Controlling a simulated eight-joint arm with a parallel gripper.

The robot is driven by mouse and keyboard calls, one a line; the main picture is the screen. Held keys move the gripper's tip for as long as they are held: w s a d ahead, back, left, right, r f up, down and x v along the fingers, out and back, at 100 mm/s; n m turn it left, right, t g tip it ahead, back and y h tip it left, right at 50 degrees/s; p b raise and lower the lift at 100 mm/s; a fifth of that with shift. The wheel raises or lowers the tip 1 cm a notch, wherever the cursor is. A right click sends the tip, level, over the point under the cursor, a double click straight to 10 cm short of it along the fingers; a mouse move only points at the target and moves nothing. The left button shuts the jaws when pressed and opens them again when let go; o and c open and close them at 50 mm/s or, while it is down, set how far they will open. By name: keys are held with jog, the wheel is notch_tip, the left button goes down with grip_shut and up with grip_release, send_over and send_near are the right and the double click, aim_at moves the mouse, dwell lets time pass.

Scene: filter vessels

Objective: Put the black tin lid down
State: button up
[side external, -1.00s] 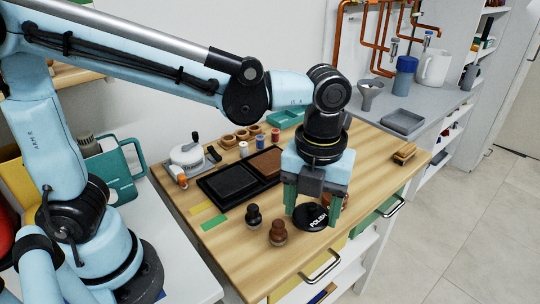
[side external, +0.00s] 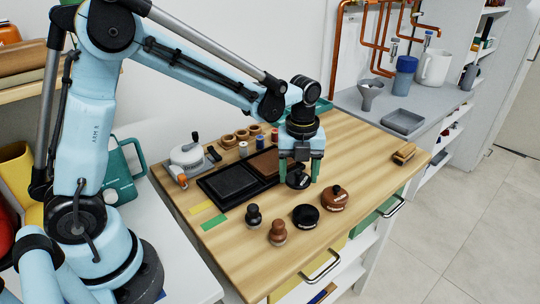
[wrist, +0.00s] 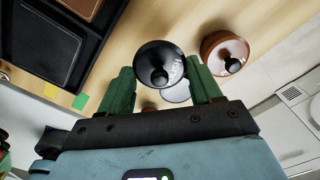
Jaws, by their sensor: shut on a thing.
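My gripper (side external: 299,176) has its green fingers on both sides of the black tin lid (side external: 298,182), shut on it. The lid is round, dark, with pale lettering. In the wrist view the lid (wrist: 155,55) lies between the fingertips, with a round black knob on top. The black tin (side external: 306,217) stands on the bench, apart from the lid and nearer the front edge. From the side, the lid shows just right of the dark tray; its exact height over the wood is hard to tell.
A brown tin (side external: 335,198) with a knobbed lid stands right of the black tin. The two-part black tray (side external: 207,189) is left of my gripper. Black (side external: 253,215) and brown (side external: 278,232) knobbed tools stand in front. A brush (side external: 403,154) lies far right, with bare wood between.

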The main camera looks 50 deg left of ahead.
aim_at(295, 193)
jog(key=shift+w+a+f, duration=0.5)
jog(key=shift+a, duration=0.2)
jog(key=shift+a+f, duration=0.1)
jog(key=shift+f, duration=2)
jog(key=o, duration=1)
jog(key=shift+f, duration=0.1)
